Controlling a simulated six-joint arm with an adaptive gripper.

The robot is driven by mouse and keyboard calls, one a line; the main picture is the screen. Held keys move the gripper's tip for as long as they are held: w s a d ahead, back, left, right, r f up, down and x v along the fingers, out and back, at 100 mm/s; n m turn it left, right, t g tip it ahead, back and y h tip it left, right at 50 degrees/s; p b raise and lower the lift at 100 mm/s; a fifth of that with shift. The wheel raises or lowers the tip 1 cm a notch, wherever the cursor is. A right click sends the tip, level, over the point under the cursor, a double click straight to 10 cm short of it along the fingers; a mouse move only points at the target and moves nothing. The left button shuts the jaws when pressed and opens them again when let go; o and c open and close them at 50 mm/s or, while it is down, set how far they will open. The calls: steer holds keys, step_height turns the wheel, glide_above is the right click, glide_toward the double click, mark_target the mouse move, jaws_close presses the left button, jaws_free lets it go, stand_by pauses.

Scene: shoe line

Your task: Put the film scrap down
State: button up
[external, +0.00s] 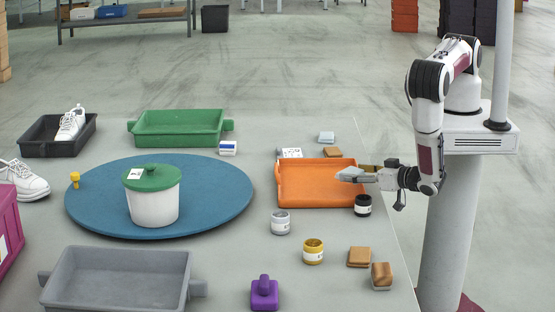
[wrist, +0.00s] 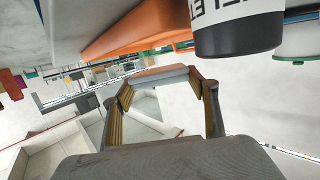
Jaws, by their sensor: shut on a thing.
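My gripper (external: 360,175) reaches in from the right, level, at the right side of the orange tray (external: 285,195). It is shut on a small pale grey piece, which I take to be the film scrap (external: 349,174). In the external view the piece shows at the fingertips, over the tray's right part; its height above the tray is hard to judge. In the wrist view the two fingers (wrist: 160,88) flank a pale band that looks like the scrap (wrist: 160,76). The scrap's outline is partly hidden by the fingers.
A black jar (external: 363,206) stands close below my gripper; it also shows large in the wrist view (wrist: 238,35). A grey jar (external: 280,223) and a yellow jar (external: 313,252) stand nearer. A white bin with green lid (external: 152,205) stands on the blue disc (external: 220,210).

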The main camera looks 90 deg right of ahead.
steer(key=shift+f, duration=1.2)
steer(key=shift+f, duration=0.6)
steer(key=o, duration=0.9)
steer(key=shift+r, duration=0.55)
steer(key=shift+v, duration=6)
steer(key=shift+r, duration=0.15)
steer(key=shift+a, duration=0.1)
